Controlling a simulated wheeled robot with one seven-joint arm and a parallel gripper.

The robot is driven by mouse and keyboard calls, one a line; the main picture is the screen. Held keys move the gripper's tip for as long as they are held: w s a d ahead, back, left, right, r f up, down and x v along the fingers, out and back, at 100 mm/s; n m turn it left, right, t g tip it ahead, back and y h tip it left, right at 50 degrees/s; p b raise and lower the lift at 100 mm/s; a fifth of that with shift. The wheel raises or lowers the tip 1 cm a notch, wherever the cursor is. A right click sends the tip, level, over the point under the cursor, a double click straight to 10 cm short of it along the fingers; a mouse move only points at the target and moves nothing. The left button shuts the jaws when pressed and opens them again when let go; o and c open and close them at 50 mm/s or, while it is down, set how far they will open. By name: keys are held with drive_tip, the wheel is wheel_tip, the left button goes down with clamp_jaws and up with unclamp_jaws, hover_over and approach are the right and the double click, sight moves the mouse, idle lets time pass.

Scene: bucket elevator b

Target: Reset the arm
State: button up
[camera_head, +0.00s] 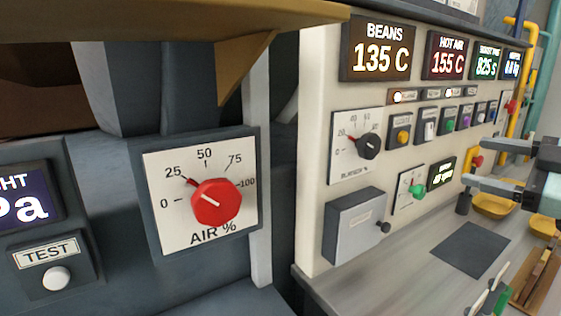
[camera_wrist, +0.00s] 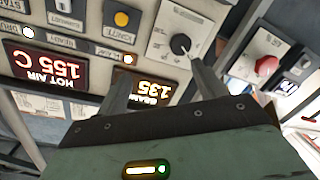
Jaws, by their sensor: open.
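My gripper (camera_head: 472,162) is at the right edge of the head view, in front of the white control panel (camera_head: 315,110). Its two fingers are apart and point left, with nothing between them. In the wrist view my gripper (camera_wrist: 160,72) also shows open and empty, with the panel beyond it upside down. The black burner knob (camera_wrist: 180,44) lies beyond the fingertips there. It also shows in the head view (camera_head: 369,146). Most of my arm is outside the head view.
A red AIR % knob (camera_head: 215,201) on the left has its pointer near 25. A TEST button (camera_head: 57,278) sits lower left. The displays read BEANS 135 C (camera_head: 380,60) and HOT AIR 155 C (camera_head: 451,58).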

drive_tip(key=w+a+f+m+g+h, duration=0.2)
drive_tip(key=a+f+m+g+h, duration=0.2)
drive_tip(key=a+f+m+h, duration=0.45)
drive_tip(key=s+a+f+g, duration=0.3)
drive_tip(key=s, duration=0.4)
drive_tip(key=s+a+f+n+g+h, duration=0.1)
drive_tip(key=s+a+f+g, duration=0.2)
drive_tip(key=s, duration=0.4)
drive_tip(key=s+a+f+n+g, duration=0.1)
drive_tip(key=s+a+f+g, duration=0.2)
drive_tip(key=s, duration=0.5)
drive_tip(key=shift+a+f+g, duration=0.4)
drive_tip(key=shift+a, duration=0.5)
